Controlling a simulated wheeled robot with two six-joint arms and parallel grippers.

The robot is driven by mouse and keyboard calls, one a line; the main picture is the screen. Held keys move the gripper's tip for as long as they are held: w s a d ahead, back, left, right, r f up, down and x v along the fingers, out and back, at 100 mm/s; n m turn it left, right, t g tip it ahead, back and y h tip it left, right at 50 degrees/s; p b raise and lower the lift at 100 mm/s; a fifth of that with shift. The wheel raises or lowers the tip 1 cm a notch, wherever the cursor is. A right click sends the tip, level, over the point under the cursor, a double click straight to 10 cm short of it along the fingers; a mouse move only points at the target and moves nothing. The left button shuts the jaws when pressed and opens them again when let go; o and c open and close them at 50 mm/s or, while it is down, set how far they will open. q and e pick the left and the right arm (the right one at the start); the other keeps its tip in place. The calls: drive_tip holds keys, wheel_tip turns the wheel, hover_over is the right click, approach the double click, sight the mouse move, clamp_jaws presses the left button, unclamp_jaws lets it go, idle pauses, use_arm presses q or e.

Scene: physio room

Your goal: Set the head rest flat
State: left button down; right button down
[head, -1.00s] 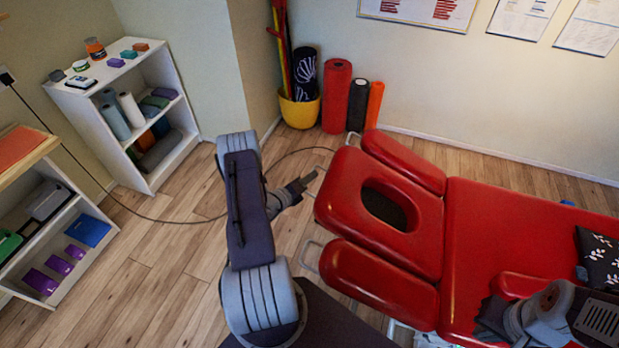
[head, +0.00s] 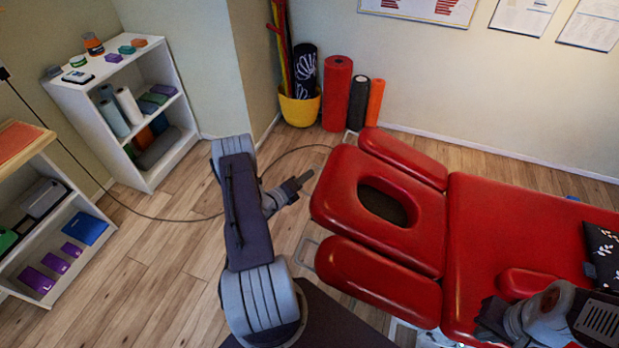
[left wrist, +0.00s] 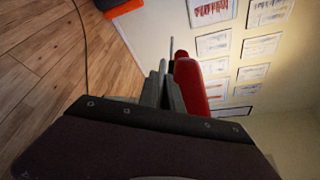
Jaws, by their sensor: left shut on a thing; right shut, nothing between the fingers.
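The red head rest (head: 345,188) with its oval face hole forms the left end of the red treatment table (head: 540,230). It looks near level with the table top, but its exact tilt is hard to judge from above. My left gripper (head: 304,180) is at the left end of the head rest. It is shut on a thin metal bar there, which the fingers mostly hide. In the left wrist view the fingers (left wrist: 163,80) point at a grey rod beside a red pad (left wrist: 190,85). My right gripper (head: 484,325) is shut and empty over the table's near edge.
Red arm pads flank the head rest, one on the far side (head: 402,158) and one on the near side (head: 375,280). A dark patterned pillow (head: 602,250) lies at the right. Rolled mats (head: 337,95) and a yellow bucket (head: 299,108) stand by the wall.

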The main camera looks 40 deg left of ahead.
use_arm(q)
wheel_tip(320, 180, down, 18)
drive_tip(key=s+a+n+b, duration=0.1)
drive_tip(key=a+b, duration=0.1)
drive_tip(key=b, duration=1.2)
drive_tip(key=shift+a+f+n+t+h, duration=0.2)
drive_tip(key=shift+a+n+t+h, duration=0.1)
drive_tip(key=shift+a+n, duration=0.1)
drive_tip(key=c, duration=1.5)
unclamp_jaws()
drive_tip(key=shift+r, duration=0.1)
drive_tip(key=s, duration=0.6)
drive_tip(key=s+r+p, duration=0.1)
drive_tip(key=s, duration=0.2)
drive_tip(key=shift+a+r, duration=0.1)
drive_tip(key=shift+a, duration=0.2)
